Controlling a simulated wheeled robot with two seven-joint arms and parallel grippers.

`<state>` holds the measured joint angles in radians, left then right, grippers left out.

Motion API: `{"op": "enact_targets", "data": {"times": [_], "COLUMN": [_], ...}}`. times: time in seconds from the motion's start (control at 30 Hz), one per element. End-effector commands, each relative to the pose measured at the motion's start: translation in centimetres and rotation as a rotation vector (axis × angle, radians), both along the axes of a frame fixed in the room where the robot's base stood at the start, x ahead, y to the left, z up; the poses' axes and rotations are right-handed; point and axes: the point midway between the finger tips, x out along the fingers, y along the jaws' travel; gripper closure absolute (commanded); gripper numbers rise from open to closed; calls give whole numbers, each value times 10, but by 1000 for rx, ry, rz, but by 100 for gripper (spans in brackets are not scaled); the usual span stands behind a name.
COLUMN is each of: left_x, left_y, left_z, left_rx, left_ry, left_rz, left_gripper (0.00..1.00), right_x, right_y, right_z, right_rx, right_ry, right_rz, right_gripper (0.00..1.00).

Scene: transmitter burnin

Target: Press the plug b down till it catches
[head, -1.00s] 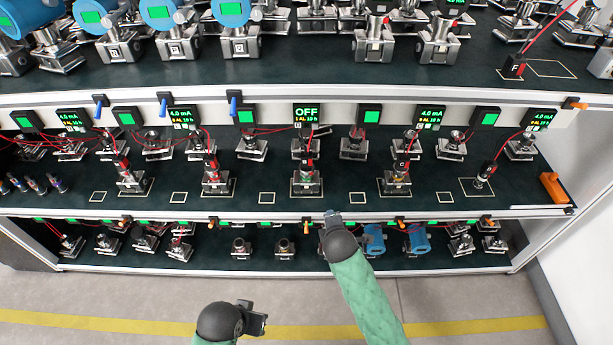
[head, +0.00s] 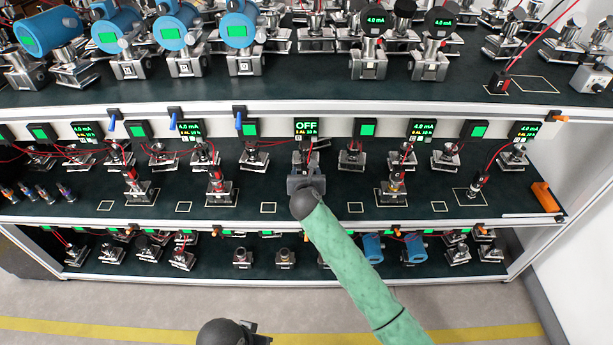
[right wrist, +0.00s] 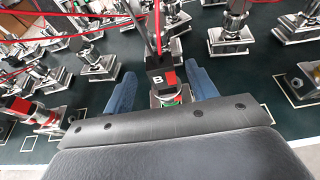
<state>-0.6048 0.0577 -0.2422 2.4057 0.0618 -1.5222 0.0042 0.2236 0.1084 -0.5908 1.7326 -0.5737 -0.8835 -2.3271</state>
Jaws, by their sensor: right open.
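Plug b (right wrist: 158,80) is a black block with a white B and a red part, seen from above in the right wrist view. It stands over a metal fitting, with a little green and red showing just beneath it. Whether it is fully seated is hidden. My right gripper (right wrist: 162,88) is open, its two blue fingers on either side of the plug with gaps. My left gripper (head: 255,338) is cut off at the bottom edge.
Metal fittings with red leads stand on both sides, including a red-and-black plug (head: 219,182) on the left and another (head: 395,184) on the right. The upper shelf edge (head: 400,115) overhangs behind. An orange block (head: 541,196) lies at the shelf's right end.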

Motion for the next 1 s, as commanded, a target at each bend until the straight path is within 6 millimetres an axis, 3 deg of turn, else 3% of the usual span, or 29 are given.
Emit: {"op": "enact_targets", "data": {"times": [0.4, 0.8, 1.0], "left_x": [-2, -4, -3], "left_y": [5, 6, 6], "left_z": [7, 7, 7], "left_rx": [12, 14, 14], "left_ry": [14, 17, 17], "left_rz": [4, 5, 5], "left_gripper": [100, 100, 100], "right_x": [48, 54, 53], "right_y": [0, 0, 0], "right_z": [-18, -20, -20], "right_rx": [2, 3, 3], "right_ry": [2, 1, 1], "right_rz": [-2, 0, -1], "right_gripper": [43, 43, 80]}}
